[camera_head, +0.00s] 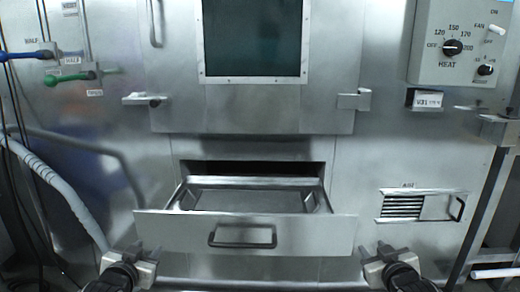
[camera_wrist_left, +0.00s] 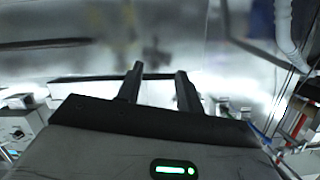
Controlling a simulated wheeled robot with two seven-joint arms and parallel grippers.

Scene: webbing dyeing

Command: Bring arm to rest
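My left gripper (camera_head: 145,253) is at the lower left of the head view, in front of the left end of the open drawer and holding nothing I can see. In the left wrist view its two dark fingers (camera_wrist_left: 160,74) stand apart with nothing between them. My right gripper (camera_head: 385,252) is at the lower right of the head view, near the drawer's right end. Its fingertips look apart and empty, though they are small here. Both grippers appear clear of the drawer handle.
A steel drawer (camera_head: 180,228) with a bar handle (camera_head: 243,245) is pulled out of the machine front and looks empty. Above it is a windowed door (camera_head: 254,105). A heat control panel (camera_head: 440,70) is at upper right. A grey hose (camera_head: 62,185) runs down the left side.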

